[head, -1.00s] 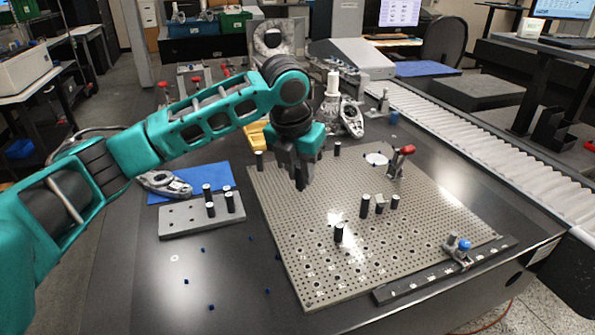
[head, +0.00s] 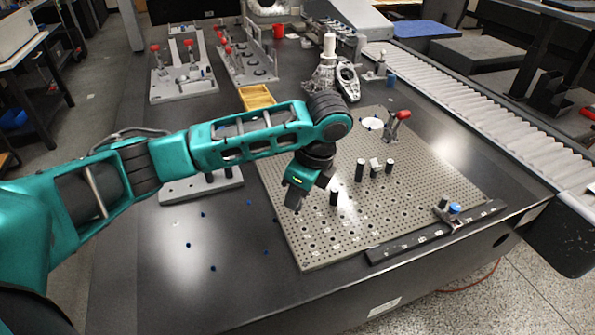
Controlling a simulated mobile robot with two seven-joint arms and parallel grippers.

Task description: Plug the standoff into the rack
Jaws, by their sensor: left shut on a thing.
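My left gripper (head: 296,202) points down above the left edge of the perforated plate (head: 420,205). It is shut on a dark thing, probably a black standoff, which is mostly hidden by the fingers. A grey rack block (head: 225,186) lies left of the plate, partly hidden behind my left arm; the foot of a black standoff (head: 209,177) shows on it. Other black standoffs stand upright on the plate: one just right of the gripper (head: 334,198), one farther back (head: 360,170) and one beside it (head: 388,167). My right gripper is out of view.
A red-handled clamp (head: 398,122) stands at the plate's back and a blue-knobbed one (head: 452,210) near its front right. A yellow tray (head: 257,97) and fixtures with red knobs (head: 184,75) stand behind. Small blue bits (head: 213,268) dot the front-left table, otherwise clear.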

